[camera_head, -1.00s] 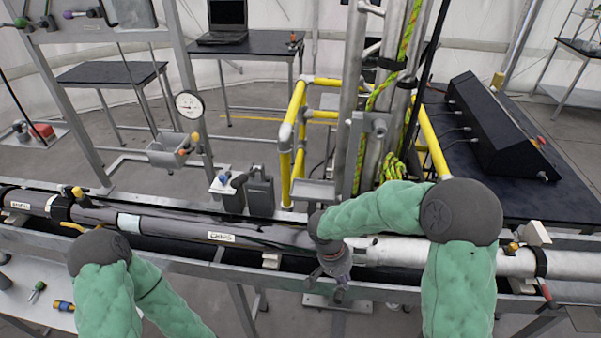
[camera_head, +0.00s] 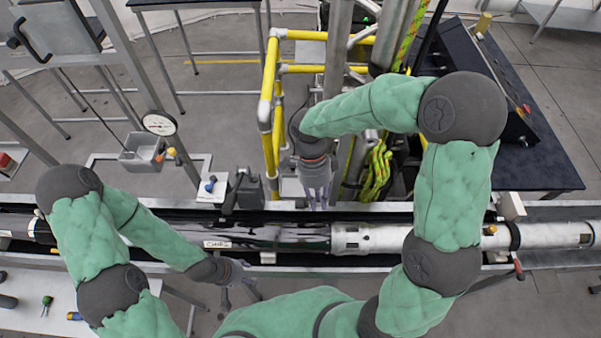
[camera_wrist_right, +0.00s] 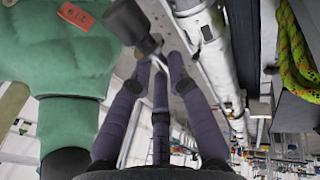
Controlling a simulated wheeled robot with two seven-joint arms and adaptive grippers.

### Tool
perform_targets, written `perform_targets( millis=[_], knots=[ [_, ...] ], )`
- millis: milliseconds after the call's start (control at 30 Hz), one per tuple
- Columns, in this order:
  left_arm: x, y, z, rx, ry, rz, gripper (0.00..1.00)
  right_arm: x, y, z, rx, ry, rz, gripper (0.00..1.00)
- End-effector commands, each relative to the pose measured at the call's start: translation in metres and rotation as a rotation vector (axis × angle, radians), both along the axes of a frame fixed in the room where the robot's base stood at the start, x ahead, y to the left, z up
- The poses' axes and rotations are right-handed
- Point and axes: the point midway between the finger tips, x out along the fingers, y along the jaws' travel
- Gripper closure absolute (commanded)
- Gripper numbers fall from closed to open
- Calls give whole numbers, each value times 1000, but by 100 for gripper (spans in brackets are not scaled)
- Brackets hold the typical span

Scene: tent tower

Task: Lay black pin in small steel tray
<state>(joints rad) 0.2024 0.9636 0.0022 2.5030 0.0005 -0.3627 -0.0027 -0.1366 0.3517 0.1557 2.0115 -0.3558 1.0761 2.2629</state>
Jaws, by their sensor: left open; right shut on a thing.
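My right gripper (camera_head: 318,195) points down beside the upright poles, just behind the long pipe. In the right wrist view its dark fingers (camera_wrist_right: 160,75) close on a dark, pin-like piece (camera_wrist_right: 127,22) with a grey end; this looks like the black pin. The head view does not show the pin clearly. A small flat steel tray (camera_head: 290,188) sits by the yellow frame, just left of my right gripper, partly hidden. I cannot tell whether the pin touches it. My left gripper (camera_head: 238,272) is open and empty at the near side of the pipe.
The long pipe (camera_head: 285,236) lies across the rail. Yellow railing (camera_head: 265,115), poles and coiled green rope (camera_head: 376,172) crowd the right gripper. A steel box (camera_head: 143,160) hangs at left, and black clamps (camera_head: 245,190) stand left of the tray. A black console table (camera_head: 545,165) is at right.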

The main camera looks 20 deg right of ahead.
Motion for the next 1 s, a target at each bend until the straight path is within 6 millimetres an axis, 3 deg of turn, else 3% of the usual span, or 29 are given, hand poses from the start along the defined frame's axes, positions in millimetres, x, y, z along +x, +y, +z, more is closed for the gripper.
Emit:
perform_targets(
  millis=[567,1000],
  knots=[
    [0,0,20,0,1,0,45,83,-10,-36,0,1,-7,100],
    [0,0,31,0,1,0,45,127,-15,-86,0,0,-5,100]
  ],
)
